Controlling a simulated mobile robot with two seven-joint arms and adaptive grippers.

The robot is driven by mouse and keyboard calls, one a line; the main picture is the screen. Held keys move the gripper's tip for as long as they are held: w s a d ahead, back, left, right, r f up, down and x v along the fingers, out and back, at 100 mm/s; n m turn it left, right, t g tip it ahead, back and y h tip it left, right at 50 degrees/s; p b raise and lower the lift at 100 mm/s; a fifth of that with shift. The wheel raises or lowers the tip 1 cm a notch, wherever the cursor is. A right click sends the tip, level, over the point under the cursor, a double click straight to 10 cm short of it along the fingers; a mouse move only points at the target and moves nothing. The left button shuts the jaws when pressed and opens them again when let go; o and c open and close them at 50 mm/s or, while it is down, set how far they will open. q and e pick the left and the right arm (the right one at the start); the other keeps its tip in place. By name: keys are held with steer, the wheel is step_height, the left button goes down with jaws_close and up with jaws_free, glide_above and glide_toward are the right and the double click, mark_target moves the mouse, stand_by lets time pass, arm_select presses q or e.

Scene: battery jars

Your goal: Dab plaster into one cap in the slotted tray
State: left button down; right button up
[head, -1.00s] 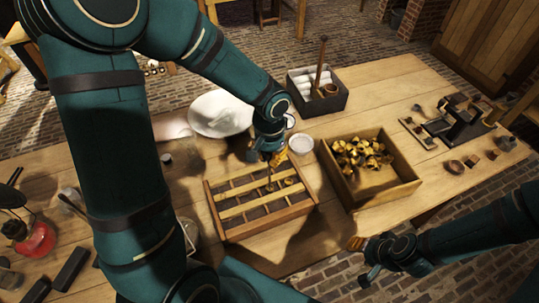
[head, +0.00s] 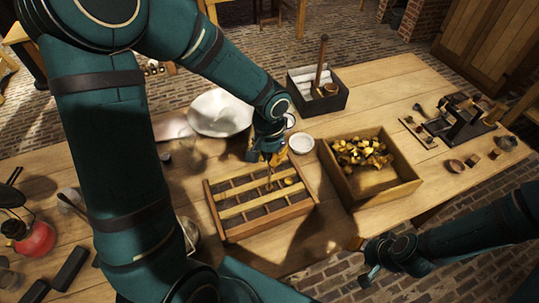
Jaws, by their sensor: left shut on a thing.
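The slotted tray (head: 233,212) is a wooden frame with slats across dark slots, standing near the middle of the table. My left gripper (head: 272,158) is above its far edge, shut on a thin upright tool (head: 269,176). The tool's lower end reaches down into the tray area; whether it touches a cap I cannot tell. A brass-coloured cap (head: 289,181) shows in the tray to the right of the tool. Any plaster on the tip is too small to see. My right gripper (head: 358,246) is past the table's front edge, away from the tray; its fingers are unclear.
A wooden box of brass caps (head: 375,184) stands right of the tray. A small white dish (head: 301,143) and a large white bowl (head: 220,113) are behind it. A grey box (head: 326,99) with white rolls stands further back. A red lamp (head: 36,238) is at left.

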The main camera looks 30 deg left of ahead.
arm_select(q)
steer(key=shift+r, duration=0.15)
steer(key=shift+r+p, duration=2.75)
steer(key=shift+r, duration=0.9)
